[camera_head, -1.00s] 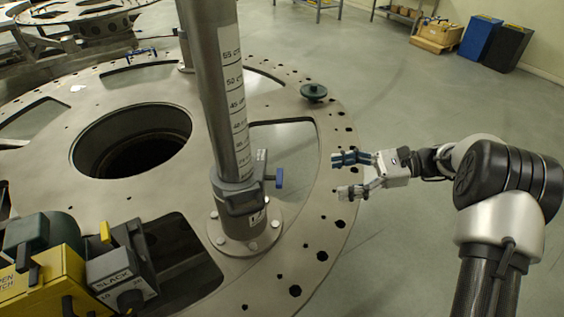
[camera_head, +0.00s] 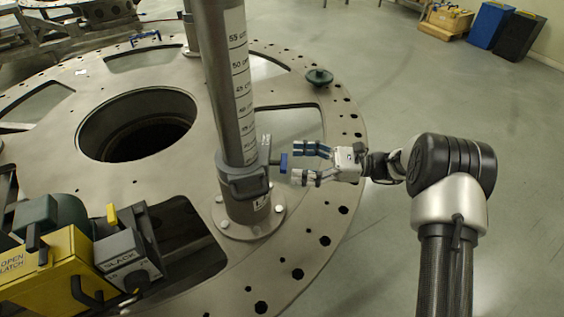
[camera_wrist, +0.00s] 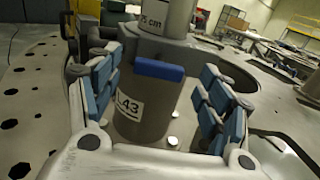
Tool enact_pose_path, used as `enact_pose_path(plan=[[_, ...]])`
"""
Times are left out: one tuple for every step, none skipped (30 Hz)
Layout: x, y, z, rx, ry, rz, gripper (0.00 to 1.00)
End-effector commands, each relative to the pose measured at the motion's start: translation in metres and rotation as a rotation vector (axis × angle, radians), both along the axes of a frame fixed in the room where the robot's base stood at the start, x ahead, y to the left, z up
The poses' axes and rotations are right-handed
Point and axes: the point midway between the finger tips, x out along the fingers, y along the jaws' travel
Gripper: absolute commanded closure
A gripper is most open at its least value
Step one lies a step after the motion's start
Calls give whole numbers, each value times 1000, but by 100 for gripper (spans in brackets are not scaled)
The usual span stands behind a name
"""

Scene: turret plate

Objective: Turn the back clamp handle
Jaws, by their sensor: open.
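A steel post (camera_head: 235,95) with a centimetre scale stands on the round turret plate, held by a grey clamp collar (camera_head: 242,183). A blue clamp handle (camera_head: 283,163) sticks out of the collar's right side; I cannot tell whether it is the one called back. My gripper (camera_head: 299,163) is open just to the right of this handle, fingers pointing at it. In the wrist view the blue handle (camera_wrist: 160,70) lies level between the two blue-padded fingers, with visible gaps on both sides. Another small blue part (camera_head: 145,39) shows far off by the plate's far edge.
The turret plate (camera_head: 335,120) has holes along its rim and a large central opening. A green knob (camera_head: 319,77) sits near its right edge. A yellow machine (camera_head: 55,265) with a grey SLACK box (camera_head: 126,262) stands at the lower left. Open floor lies to the right.

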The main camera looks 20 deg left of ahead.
Motion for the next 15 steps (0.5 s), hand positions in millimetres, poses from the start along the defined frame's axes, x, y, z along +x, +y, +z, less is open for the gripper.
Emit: enact_pose_path(plan=[[-4,11,-1,-1,0,4,28],[-5,16,-1,0,0,3,28],[-7,22,-1,0,1,3,28],[-8,27,-1,-1,1,3,28],[-9,30,-1,-1,1,3,28],[-10,35,-1,-1,0,1,28],[-11,38,0,-1,0,1,28],[-11,41,0,0,0,1,28],[-12,44,0,0,0,1,28],[-13,45,0,-1,0,1,28],[-13,47,0,-1,0,1,28],[-13,48,0,-1,0,0,28],[-13,48,0,-1,0,0,28],[-14,49,0,-1,0,0,28],[-14,49,0,-1,0,0,28]])
